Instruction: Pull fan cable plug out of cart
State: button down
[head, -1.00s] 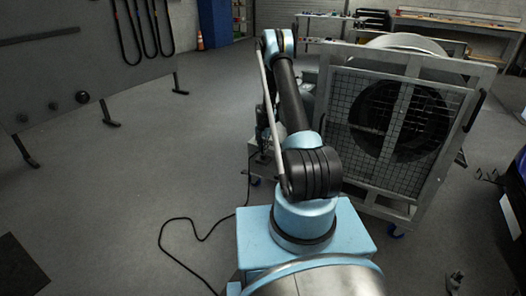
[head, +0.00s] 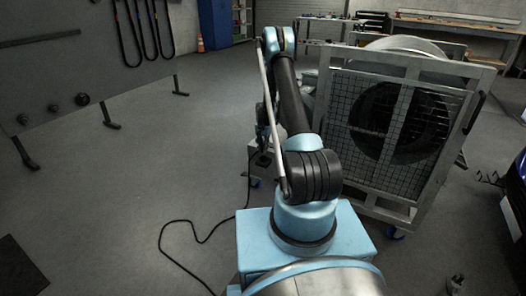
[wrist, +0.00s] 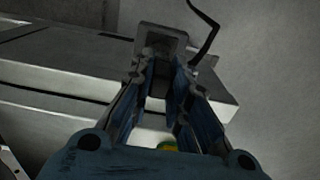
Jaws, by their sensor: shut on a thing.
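The fan cart (head: 398,185) has a grey frame with mesh over a large round fan, and stands right of my arm in the head view. The black fan cable (head: 192,221) runs from beside the cart across the floor; a stretch of dark cable also shows in the wrist view (wrist: 207,35). My gripper (wrist: 165,72) has its blue fingers closed around a dark piece, likely the plug, largely hidden between them. A grey square housing (wrist: 160,36) is just beyond the fingertips. I cannot tell whether the plug still sits in it.
A grey panel with hanging black belts (head: 90,65) stands on feet at the left. A workbench (head: 455,25) is at the back right. A dark blue object (head: 516,190) is at the right edge. The floor at left centre is clear except for the cable.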

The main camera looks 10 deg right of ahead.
jog(key=shift+r, duration=1.1)
